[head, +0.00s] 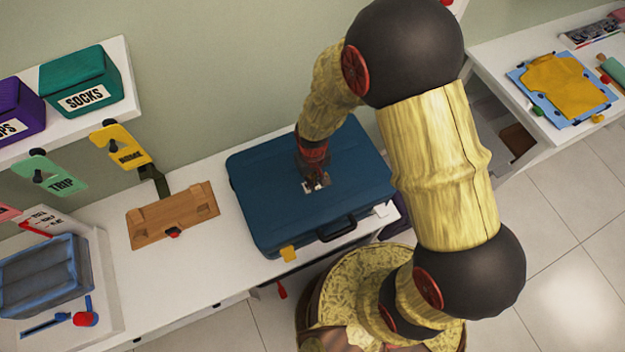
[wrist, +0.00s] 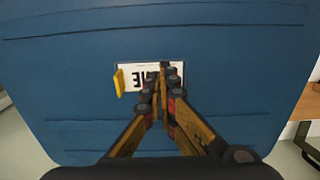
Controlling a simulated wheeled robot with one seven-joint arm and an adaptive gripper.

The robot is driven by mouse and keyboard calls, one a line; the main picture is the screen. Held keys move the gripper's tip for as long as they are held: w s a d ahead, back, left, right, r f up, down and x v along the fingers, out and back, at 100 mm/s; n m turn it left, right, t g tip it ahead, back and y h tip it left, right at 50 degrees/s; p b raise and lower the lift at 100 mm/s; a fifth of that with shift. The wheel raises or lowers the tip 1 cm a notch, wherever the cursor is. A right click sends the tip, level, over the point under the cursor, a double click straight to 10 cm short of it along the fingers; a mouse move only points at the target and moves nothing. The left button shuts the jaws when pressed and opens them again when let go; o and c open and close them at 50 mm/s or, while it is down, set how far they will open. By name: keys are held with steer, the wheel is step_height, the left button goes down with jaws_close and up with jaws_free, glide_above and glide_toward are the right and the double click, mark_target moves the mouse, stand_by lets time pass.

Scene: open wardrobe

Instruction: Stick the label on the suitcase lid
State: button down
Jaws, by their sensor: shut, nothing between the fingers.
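The blue suitcase (head: 250,185) lies closed and flat on the white counter, its lid facing up. A white label (head: 308,188) with dark letters lies on the lid near its middle. In the wrist view, the label (wrist: 128,72) looks flat against the blue lid (wrist: 70,110), with its letters upside down and a yellow tab (wrist: 119,82) at its left end. My gripper (wrist: 161,72) is shut and empty, its fingertips over the label and hiding part of the lettering. Whether the fingertips touch the label cannot be told.
A wooden board (head: 172,215) lies left of the suitcase. Hanging tags, a yellow one (head: 122,147) and a green TRIP one (head: 50,174), are farther left. The SOCKS box (head: 80,80) stands on the shelf. A blue clipboard (head: 518,82) lies on the right counter.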

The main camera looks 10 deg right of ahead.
steer(key=shift+r, duration=0.1)
steer(key=shift+r+p, duration=2.55)
steer(key=shift+r, duration=0.9)
steer(key=shift+s+d, duration=0.1)
steer(key=shift+s, duration=0.2)
steer(key=s+d+r+m+t+b, duration=0.1)
steer(key=s+d+r+b, duration=0.3)
steer(key=r, duration=0.4)
steer(key=s+d+r+m+t+b, duration=0.1)
steer(key=s+d+r+t+b, duration=0.1)
steer(key=r, duration=0.6)
steer(key=s+d+r+m+t+b, duration=0.1)
steer(key=s+d+r+t+b, duration=0.1)
steer(key=s+d+r+b, duration=0.3)
step_height(320, 180, up, 3)
steer(key=shift+s+d+f+t+b, duration=0.1)
steer(key=shift+s+d+t+b, duration=0.2)
steer(key=shift+d+b, duration=0.15)
